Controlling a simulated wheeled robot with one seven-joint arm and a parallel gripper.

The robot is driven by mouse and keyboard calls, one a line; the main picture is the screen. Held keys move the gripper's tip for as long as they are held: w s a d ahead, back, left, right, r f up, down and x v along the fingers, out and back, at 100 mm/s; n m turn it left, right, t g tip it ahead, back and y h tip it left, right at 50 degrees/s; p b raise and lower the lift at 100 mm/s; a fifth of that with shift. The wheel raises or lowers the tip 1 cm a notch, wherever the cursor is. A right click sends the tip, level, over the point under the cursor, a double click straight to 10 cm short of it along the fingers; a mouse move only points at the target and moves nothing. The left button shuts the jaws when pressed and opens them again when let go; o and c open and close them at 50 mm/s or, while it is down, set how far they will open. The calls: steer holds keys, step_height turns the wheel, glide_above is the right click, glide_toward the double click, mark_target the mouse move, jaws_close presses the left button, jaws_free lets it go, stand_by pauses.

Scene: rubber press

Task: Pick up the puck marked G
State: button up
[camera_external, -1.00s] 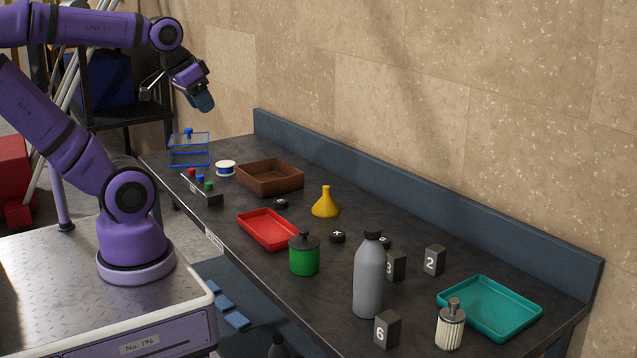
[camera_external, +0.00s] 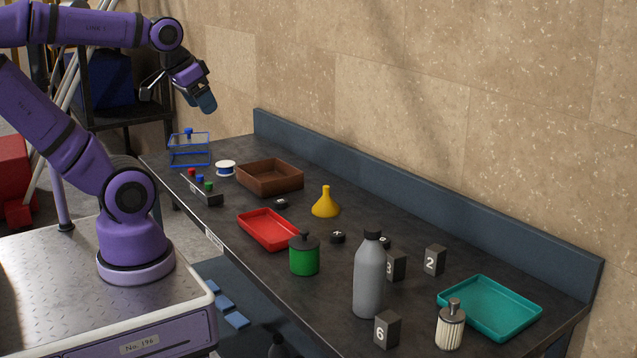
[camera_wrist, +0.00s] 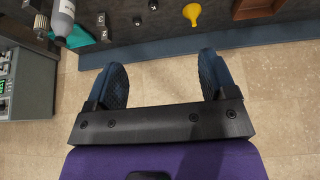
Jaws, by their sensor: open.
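Three small dark pucks lie on the black bench in the external view: one (camera_external: 281,203) by the brown tray, one (camera_external: 337,237) in front of the yellow funnel, and one (camera_external: 384,242) partly behind the grey bottle. Their pale marks are too small to read, so I cannot tell which is G. In the wrist view, small dark pieces (camera_wrist: 137,20) show near the top edge, letters unreadable. My gripper (camera_external: 205,102) is high above the bench's far left end, well away from the pucks. In the wrist view its blue-padded fingers (camera_wrist: 161,63) are wide apart and empty.
Around the pucks stand a yellow funnel (camera_external: 326,204), red tray (camera_external: 290,242), green canister (camera_external: 304,258), grey bottle (camera_external: 369,280) and numbered blocks (camera_external: 434,261). A brown tray (camera_external: 270,189) and blue wire frame (camera_external: 189,150) stand farther left. A raised ledge (camera_external: 430,205) and wall bound the back.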

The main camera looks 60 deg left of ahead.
steer(key=n+g, duration=0.3)
steer(key=g, duration=0.2)
glide_above(383, 239)
step_height(383, 239, down, 31)
steer(key=f, duration=0.4)
steer(key=shift+s, duration=0.4)
steer(key=shift+w+f, duration=0.2)
steer(key=shift+f, duration=1.3)
steer(key=shift+w+f, duration=0.15)
steer(key=shift+f, duration=1.35)
